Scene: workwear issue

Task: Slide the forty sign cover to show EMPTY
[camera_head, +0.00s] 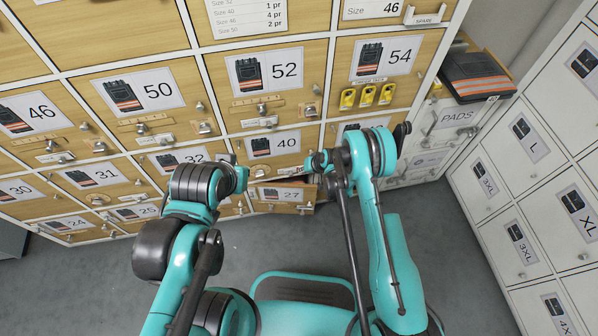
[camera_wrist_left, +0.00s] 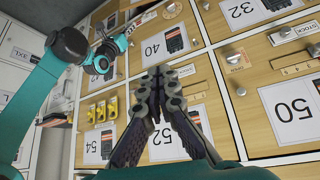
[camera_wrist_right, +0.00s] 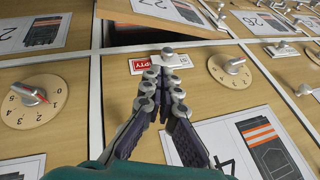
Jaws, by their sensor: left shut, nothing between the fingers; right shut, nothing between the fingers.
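The door marked 40 (camera_head: 275,143) is in the middle of the bank of lockers. Its label also shows in the left wrist view (camera_wrist_left: 165,45). Below the label is a small sign, and in the right wrist view its red part (camera_wrist_right: 141,67) shows white letters ending in PTY. A pale part with a small round knob (camera_wrist_right: 168,51) lies beside the red. My right gripper (camera_wrist_right: 164,77) is shut and empty, its fingertips close to the sign; contact is unclear. My left gripper (camera_wrist_left: 163,78) is shut and empty, left of the 40 door in the head view.
The door marked 27 (camera_head: 283,194) below stands ajar, with a dark gap at its top. A dial (camera_wrist_right: 230,69) is beside the sign. Yellow tags (camera_head: 366,96) hang under 54. White lockers (camera_head: 530,200) stand at the right. Grey floor (camera_head: 270,240) is open below.

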